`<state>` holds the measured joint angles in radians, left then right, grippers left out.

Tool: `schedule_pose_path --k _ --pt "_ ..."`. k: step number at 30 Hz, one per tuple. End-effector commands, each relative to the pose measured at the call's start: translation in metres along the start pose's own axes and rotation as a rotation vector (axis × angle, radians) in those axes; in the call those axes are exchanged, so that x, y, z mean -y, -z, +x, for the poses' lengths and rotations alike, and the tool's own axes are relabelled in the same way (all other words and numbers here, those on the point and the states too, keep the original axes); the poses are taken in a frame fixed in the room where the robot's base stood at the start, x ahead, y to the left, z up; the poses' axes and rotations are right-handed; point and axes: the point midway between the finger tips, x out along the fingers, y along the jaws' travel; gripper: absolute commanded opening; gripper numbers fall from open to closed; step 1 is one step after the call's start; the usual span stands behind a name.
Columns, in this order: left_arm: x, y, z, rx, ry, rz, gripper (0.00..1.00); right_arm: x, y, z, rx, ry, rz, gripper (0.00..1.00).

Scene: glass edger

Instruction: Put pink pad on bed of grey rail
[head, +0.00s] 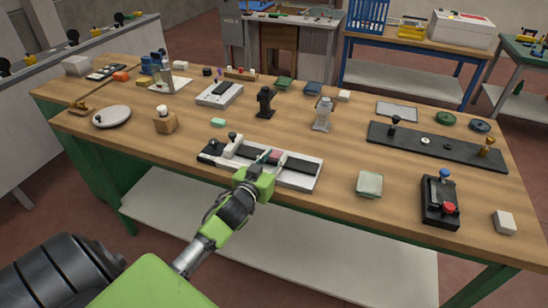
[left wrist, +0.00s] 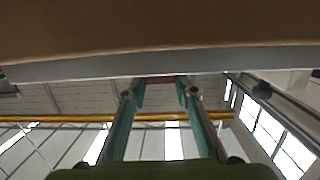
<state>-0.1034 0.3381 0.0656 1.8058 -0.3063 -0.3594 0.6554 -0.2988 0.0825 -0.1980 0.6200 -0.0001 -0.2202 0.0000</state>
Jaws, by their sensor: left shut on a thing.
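My left gripper (head: 268,157) is at the middle of the rail, shut on the pink pad (head: 277,155). The pad is mostly hidden by the fingers; a pink sliver of it (left wrist: 160,78) shows between the fingertips in the left wrist view. I cannot tell whether the pad touches the rail's bed. My right gripper is not in view.
A green-grey block (head: 369,184) and a black device with a red knob (head: 440,203) stand right of the rail. A long dark plate (head: 455,150) lies behind them. A black stand (head: 265,102) and a grey stand (head: 323,114) are behind the rail. Bare wood surrounds the green block.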

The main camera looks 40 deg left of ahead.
Motion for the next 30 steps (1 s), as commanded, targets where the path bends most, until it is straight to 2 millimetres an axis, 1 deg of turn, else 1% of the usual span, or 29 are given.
schedule_pose_path --k 3,4,5,6,14,18,20,23,30 --pt "0.000 -0.004 0.001 0.001 0.000 -0.001 0.20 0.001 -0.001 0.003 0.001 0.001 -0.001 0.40" --pt "0.000 -0.003 0.000 0.001 0.000 -0.001 0.32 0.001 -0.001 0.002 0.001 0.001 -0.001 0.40" --pt "0.000 -0.003 0.000 0.001 0.000 0.000 0.40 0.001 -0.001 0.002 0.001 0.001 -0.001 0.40" --pt "0.000 -0.003 0.000 0.001 0.000 0.000 0.44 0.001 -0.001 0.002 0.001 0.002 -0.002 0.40" --pt "0.000 -0.003 0.000 0.001 0.000 0.000 0.44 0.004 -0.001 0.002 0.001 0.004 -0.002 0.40" --pt "0.000 0.001 -0.002 0.000 0.000 0.000 0.44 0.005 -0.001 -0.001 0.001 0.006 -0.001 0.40" --pt "0.000 -0.001 -0.008 0.001 -0.001 -0.001 0.44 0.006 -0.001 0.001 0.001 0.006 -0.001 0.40" --pt "0.000 -0.002 -0.024 0.002 -0.001 -0.002 0.44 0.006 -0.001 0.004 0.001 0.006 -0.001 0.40" --pt "0.000 -0.003 -0.075 0.003 0.000 -0.002 0.44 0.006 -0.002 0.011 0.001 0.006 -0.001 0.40"
